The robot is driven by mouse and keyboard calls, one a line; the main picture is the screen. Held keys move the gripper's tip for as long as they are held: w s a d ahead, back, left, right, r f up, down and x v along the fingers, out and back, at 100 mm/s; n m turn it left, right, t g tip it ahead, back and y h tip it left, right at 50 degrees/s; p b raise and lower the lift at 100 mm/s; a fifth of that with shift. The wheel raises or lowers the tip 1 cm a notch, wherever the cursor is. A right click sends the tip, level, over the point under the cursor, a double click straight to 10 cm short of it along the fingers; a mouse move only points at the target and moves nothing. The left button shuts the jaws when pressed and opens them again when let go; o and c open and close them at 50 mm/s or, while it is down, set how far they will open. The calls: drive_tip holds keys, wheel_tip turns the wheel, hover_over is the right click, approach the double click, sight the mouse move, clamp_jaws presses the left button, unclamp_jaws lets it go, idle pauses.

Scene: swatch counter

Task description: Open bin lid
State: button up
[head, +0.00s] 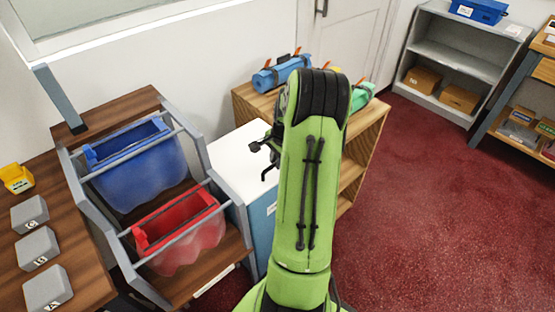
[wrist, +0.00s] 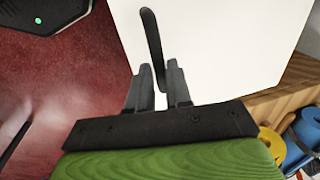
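The bin is a box with a white lid (head: 236,152) and a blue-teal front (head: 262,232), standing in the head view between the bin rack and the wooden shelf. The lid fills much of the wrist view (wrist: 225,45). A dark curved handle (wrist: 151,45) shows against the lid there. My gripper (wrist: 160,68) is open, its two dark fingers apart, with the near end of the handle appearing between their tips. I cannot tell whether they touch it. In the head view, my arm hides part of the bin and most of the gripper. The lid looks shut.
A blue tub (head: 140,170) and a red tub (head: 182,238) sit in a grey-framed rack on the left. Rolled bundles (head: 280,74) lie on the wooden shelf (head: 372,135) behind my arm. Red carpet (head: 440,200) is clear on the right.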

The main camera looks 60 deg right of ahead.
clamp_jaws()
drive_tip(key=shift+r, duration=0.1)
